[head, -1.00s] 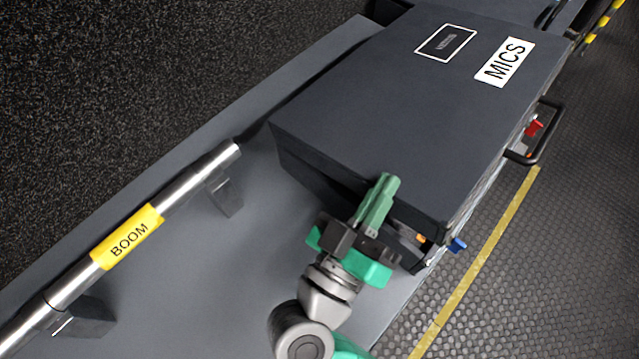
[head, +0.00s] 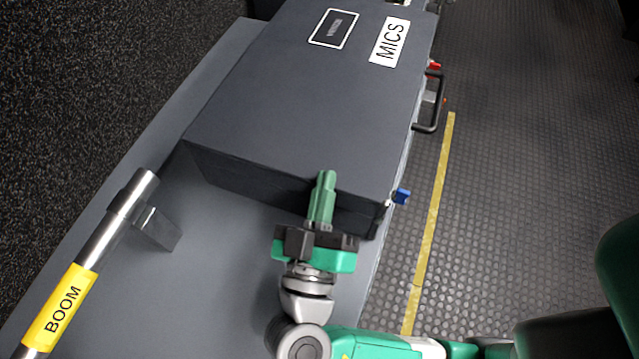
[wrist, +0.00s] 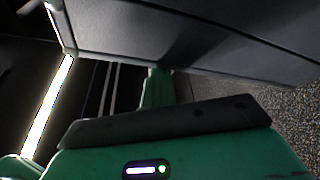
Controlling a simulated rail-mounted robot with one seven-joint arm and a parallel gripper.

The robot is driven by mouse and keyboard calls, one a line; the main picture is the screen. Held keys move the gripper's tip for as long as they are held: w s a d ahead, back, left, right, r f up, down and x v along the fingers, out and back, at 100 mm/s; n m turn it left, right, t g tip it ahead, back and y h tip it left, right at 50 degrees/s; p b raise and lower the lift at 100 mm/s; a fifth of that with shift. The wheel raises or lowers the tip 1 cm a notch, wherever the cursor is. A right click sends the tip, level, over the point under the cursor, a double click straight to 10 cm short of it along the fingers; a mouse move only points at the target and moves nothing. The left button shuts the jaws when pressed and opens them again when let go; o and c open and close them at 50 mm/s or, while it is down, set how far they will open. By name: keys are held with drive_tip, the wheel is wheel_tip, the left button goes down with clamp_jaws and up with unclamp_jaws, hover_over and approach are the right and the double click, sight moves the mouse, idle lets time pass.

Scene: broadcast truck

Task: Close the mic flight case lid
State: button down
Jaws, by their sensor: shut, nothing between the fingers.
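The mic flight case (head: 300,100) is a dark grey box on the grey counter, with a white MICS label (head: 390,42) on its lid. The lid lies over the case and looks down or nearly down; I cannot tell whether it is fully seated. My gripper (head: 325,178) is at the near end of the case, its green fingers together and empty. The fingertips overlap the lid's near edge in the head view; contact is unclear. In the wrist view the fingers (wrist: 157,85) are just under the lower edge of a grey panel of the case (wrist: 190,35).
A metal boom pole (head: 110,220) with a yellow BOOM label lies on brackets at the left. A blue latch (head: 401,196) and a black handle (head: 438,100) stick out on the case's right side. A yellow floor line (head: 428,230) runs along the floor to the right.

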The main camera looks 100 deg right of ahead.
drive_tip(key=shift+d+f, duration=0.1)
drive_tip(key=shift+f, duration=0.6)
wheel_tip(320, 180, up, 6)
drive_tip(key=p, duration=0.4)
drive_tip(key=w+p+v, duration=0.1)
drive_tip(key=v, duration=0.9)
drive_tip(key=shift+w+d+f, duration=0.15)
drive_tip(key=shift+w+f, duration=0.05)
drive_tip(key=shift+f, duration=0.2)
